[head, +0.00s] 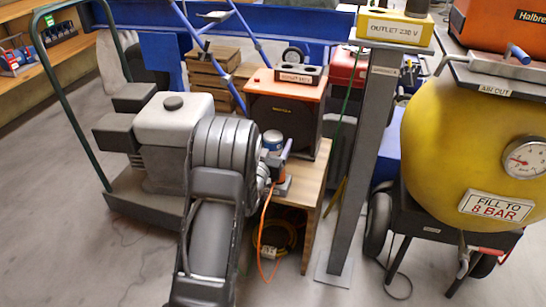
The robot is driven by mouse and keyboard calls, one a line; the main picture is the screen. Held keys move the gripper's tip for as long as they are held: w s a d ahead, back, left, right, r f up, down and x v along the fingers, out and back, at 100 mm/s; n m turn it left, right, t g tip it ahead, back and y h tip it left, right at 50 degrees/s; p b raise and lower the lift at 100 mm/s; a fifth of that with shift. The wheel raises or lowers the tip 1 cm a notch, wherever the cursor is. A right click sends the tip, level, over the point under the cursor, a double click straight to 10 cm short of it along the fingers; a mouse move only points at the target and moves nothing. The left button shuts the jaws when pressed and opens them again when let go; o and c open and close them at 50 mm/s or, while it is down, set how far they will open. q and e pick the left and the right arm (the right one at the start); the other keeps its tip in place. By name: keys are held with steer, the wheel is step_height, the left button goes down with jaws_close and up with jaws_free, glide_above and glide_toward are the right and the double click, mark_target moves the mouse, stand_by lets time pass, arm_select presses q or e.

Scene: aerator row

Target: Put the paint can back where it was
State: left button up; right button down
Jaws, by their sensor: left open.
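My left arm rises from the bottom centre and covers the table's left side. My left gripper (263,173) is mostly hidden behind the arm's grey links, close in front of the can. It is open, and I cannot tell whether it touches the can. My right gripper is out of view.
The blue and orange tool (281,168) trails an orange cable off the table. An orange-topped dark box (285,110) stands behind. A grey post (364,150) and yellow tank (470,150) are at right, a grey machine on a cart (172,135) at left. Front left floor is clear.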

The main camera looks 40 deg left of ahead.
arm_select(q)
steer(key=shift+w, duration=0.25)
stand_by(0.4)
jaws_close()
stand_by(0.7)
steer(key=shift+r, duration=0.15)
